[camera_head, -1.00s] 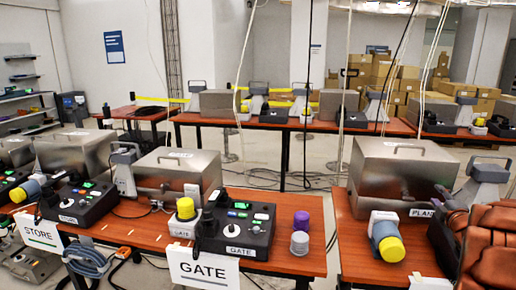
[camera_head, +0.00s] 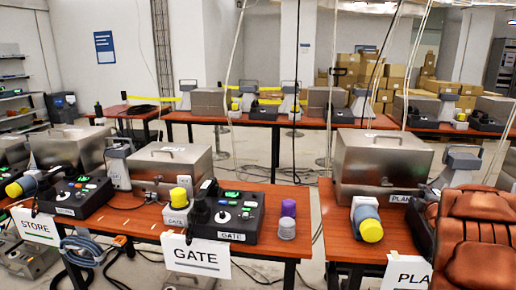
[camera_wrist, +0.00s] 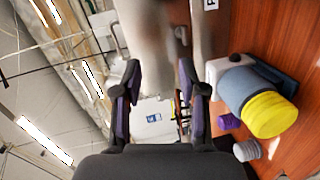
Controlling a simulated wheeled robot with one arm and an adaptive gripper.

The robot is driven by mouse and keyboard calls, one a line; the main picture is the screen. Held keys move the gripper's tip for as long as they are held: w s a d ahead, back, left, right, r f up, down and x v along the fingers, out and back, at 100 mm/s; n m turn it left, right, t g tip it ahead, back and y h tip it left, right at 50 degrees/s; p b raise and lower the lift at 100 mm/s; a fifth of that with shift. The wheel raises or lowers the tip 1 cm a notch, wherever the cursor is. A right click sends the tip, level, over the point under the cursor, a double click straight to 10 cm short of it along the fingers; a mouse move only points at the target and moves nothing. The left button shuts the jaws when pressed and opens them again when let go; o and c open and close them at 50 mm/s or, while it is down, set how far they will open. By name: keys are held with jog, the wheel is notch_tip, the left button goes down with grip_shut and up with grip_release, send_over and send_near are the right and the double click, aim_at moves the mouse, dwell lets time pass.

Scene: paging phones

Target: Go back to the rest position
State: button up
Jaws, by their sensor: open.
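My gripper (camera_wrist: 158,100) shows in the wrist view with its two dark, purple-lined fingers spread apart and nothing between them. To its right is a blue-grey cylinder with a yellow cap (camera_wrist: 268,112), apart from the fingers. A purple cylinder (camera_wrist: 229,121) and a grey cylinder (camera_wrist: 247,150) are below it in the picture. In the head view, the GATE paging phone (camera_head: 228,215) stands on the front desk with a purple cylinder (camera_head: 288,208) and a grey cylinder (camera_head: 287,228) beside it. My gripper is not clearly visible in the head view.
A right-hand desk (camera_head: 335,240) holds a metal box (camera_head: 380,165) and a yellow-capped cylinder (camera_head: 367,222). The STORE phone (camera_head: 76,195) is at the left. A gap separates the two front desks. Another desk row (camera_head: 205,117) stands behind, and cables hang from above.

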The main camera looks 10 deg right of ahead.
jog(key=s+a+f+m+g+y+b, duration=0.1)
jog(key=s+a+f+m+g+b, duration=0.25)
jog(key=a, duration=0.55)
jog(key=s+a+f+m+g+y, duration=0.1)
jog(key=s+a+f+m+g, duration=0.2)
jog(key=s+a+f, duration=0.35)
jog(key=s+a+f+m+g+y+b, duration=0.15)
jog(key=s+a+f+m+g, duration=0.35)
jog(key=a, duration=0.6)
jog(key=s+a+f+g+y+b, duration=0.2)
jog(key=s+a+g, duration=0.1)
jog(key=s+a, duration=0.9)
jog(key=s+a+f+g+y+b, duration=0.1)
jog(key=s+a+g+y+b, duration=0.15)
jog(key=s+a, duration=1)
jog(key=s+d+r+p, duration=0.1)
jog(key=d+r+p, duration=0.1)
jog(key=r+p, duration=0.7)
jog(key=s+d+r+h+p, duration=0.1)
jog(key=s+r+p, duration=0.1)
jog(key=r+p, duration=0.7)
jog(key=shift+d+r, duration=0.35)
jog(key=shift+r, duration=0.15)
jog(key=shift+f, duration=0.1)
jog(key=shift+c, duration=0.4)
